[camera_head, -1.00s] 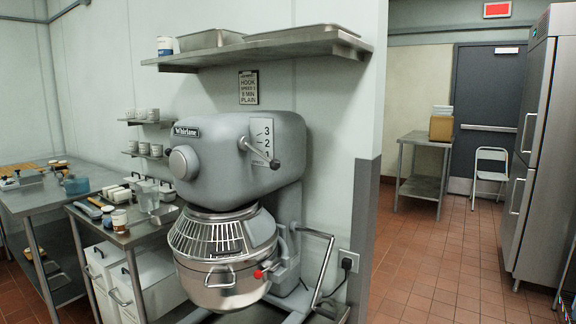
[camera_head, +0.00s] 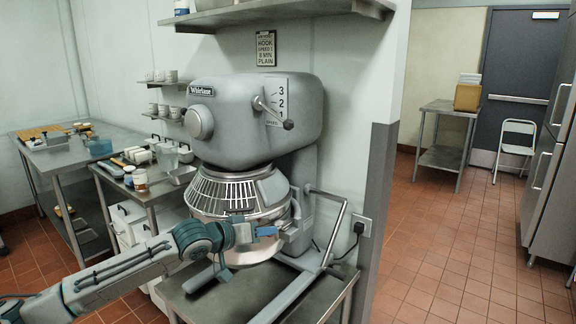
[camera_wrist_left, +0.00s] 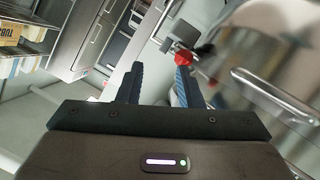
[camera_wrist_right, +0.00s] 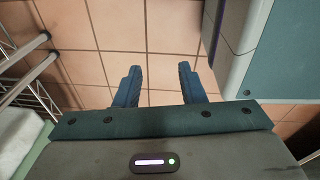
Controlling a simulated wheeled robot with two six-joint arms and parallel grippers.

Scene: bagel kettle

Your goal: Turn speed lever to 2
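The speed lever (camera_head: 272,112) sticks out from the upper side of the big grey mixer (camera_head: 250,110). It slants down to the right and ends in a dark knob (camera_head: 288,124). The knob is below the 2 on the white speed plate (camera_head: 276,100), where the 3 and 2 show and the lowest mark is hidden. My left gripper (camera_head: 300,226) is in front of the mixer bowl, well below the lever. Its fingers are apart and empty in the left wrist view (camera_wrist_left: 160,85), near a red knob (camera_wrist_left: 183,60). My right gripper (camera_wrist_right: 158,85) is open and empty above floor tiles.
The caged bowl (camera_head: 238,195) and a bent metal handle (camera_head: 335,232) are close to my left gripper. A wall shelf (camera_head: 285,12) is above the mixer. A sign (camera_head: 266,48) hangs behind it. A cluttered side table (camera_head: 140,180) stands left. The aisle floor (camera_head: 440,240) at right is clear.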

